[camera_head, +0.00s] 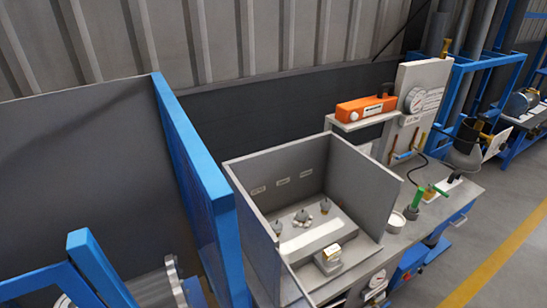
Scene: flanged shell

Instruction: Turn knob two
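Three small dark grey knobs stand in a row on a light panel inside an open grey box (352,178). They are the left knob (278,227), the middle knob (303,215) and the right knob (325,205). Three small labels (283,181) are on the box's back wall behind them, too small to read, so I cannot confirm which knob is number two. Neither of my grippers shows in the head view, and nothing touches the knobs.
Grey walls enclose the knobs at the back and sides. A tall blue-edged panel (195,150) stands left. An orange device (365,107) and a gauge (415,100) are behind right.

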